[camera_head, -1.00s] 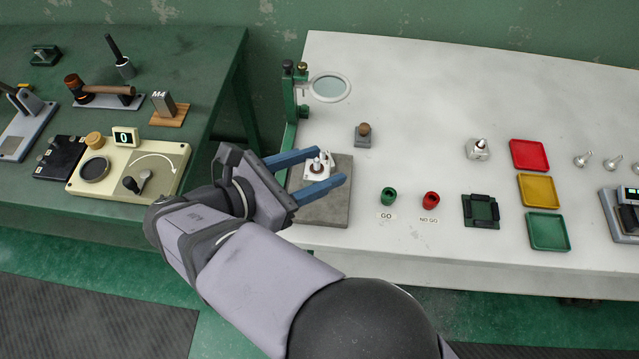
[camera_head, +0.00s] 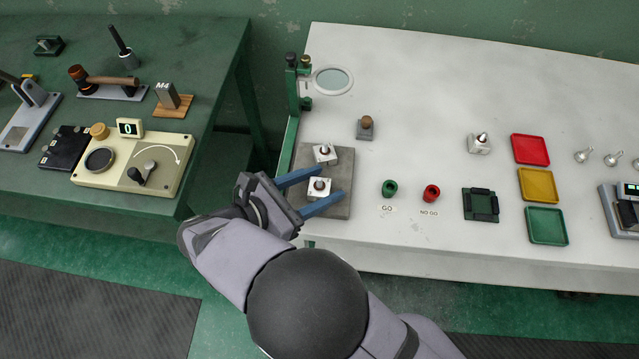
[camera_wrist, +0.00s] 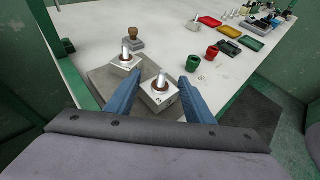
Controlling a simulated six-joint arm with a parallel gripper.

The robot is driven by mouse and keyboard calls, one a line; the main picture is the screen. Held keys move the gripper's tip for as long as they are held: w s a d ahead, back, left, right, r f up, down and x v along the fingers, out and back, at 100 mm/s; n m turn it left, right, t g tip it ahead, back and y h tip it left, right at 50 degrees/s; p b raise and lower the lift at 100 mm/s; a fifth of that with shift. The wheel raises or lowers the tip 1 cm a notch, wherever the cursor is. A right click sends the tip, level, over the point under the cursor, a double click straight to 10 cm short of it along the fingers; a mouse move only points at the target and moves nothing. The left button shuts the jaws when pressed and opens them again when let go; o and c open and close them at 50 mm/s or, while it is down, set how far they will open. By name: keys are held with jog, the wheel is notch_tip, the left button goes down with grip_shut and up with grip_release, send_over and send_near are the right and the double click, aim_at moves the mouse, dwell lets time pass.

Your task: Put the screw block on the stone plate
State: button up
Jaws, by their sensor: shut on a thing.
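My gripper (camera_head: 319,185) is shut on a small white screw block (camera_head: 319,189), with a blue finger on either side. In the head view this block is over the front part of the grey stone plate (camera_head: 338,209). Its screw points up from a brown ring. I cannot tell whether its underside touches the plate. The wrist view shows the held block (camera_wrist: 159,97) between the fingers and the plate (camera_wrist: 100,83) around and below it. A second, similar block (camera_head: 325,153) stands on the plate's far part, just beyond the far finger.
Another block (camera_head: 480,143) stands farther right. A grey block with a brown knob (camera_head: 366,128) is behind the plate. A magnifier stand (camera_head: 297,85) is at the table's left edge. Green (camera_head: 390,188) and red (camera_head: 431,193) cups stand right of the plate, with clear white table between.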

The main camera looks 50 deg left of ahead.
aim_at(314, 190)
jog(key=shift+f, duration=0.3)
jog(key=shift+f, duration=0.1)
jog(key=o, duration=1.1)
jog(key=shift+f, duration=0.1)
jog(key=shift+o, duration=0.2)
jog(key=shift+s+r+p, duration=0.4)
jog(key=shift+s+r, duration=0.1)
jog(key=shift+s, duration=0.1)
jog(key=shift+p+v, duration=0.5)
jog(key=shift+v, duration=0.85)
